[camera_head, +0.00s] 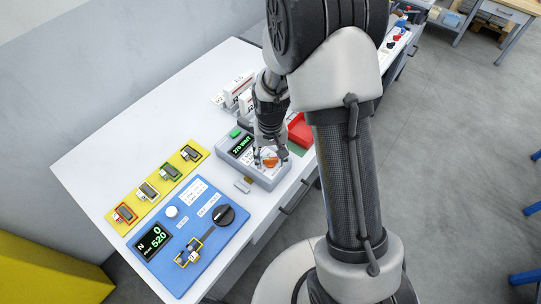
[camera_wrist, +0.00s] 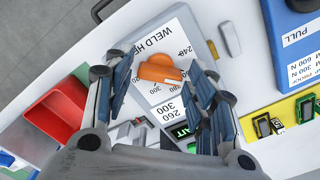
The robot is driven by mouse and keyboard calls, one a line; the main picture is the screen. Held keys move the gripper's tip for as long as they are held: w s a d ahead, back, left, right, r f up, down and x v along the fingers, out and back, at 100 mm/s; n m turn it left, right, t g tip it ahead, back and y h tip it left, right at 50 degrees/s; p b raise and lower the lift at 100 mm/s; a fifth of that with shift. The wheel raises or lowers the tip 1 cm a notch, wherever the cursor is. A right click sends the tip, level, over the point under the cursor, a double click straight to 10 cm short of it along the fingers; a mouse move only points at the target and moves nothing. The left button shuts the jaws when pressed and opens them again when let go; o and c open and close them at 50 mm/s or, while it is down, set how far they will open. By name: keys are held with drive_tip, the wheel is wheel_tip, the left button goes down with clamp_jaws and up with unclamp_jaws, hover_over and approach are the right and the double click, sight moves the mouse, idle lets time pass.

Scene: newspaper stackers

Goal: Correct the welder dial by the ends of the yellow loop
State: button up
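The welder (camera_head: 262,172) is a grey box with a lit display and a green button. Its orange dial (camera_head: 270,161) sits on a white scale face; it also shows in the wrist view (camera_wrist: 160,68), with printed numbers around it. My gripper (camera_head: 268,155) is over the dial, pointing down. In the wrist view its fingers (camera_wrist: 163,85) are spread on both sides of the dial, with gaps visible, so it looks open. A yellow-framed piece (camera_head: 188,253) sits on the blue panel; I cannot tell whether it is the yellow loop or see its ends.
A yellow strip (camera_head: 134,207) holds several small framed pieces. A red bin (camera_head: 301,128) stands right of the welder. White table is clear at upper left.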

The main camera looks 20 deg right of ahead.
sight(270, 158)
drive_tip(key=shift+o, duration=0.6)
drive_tip(key=shift+r, duration=0.1)
wheel_tip(270, 158, up, 12)
idle(0.5)
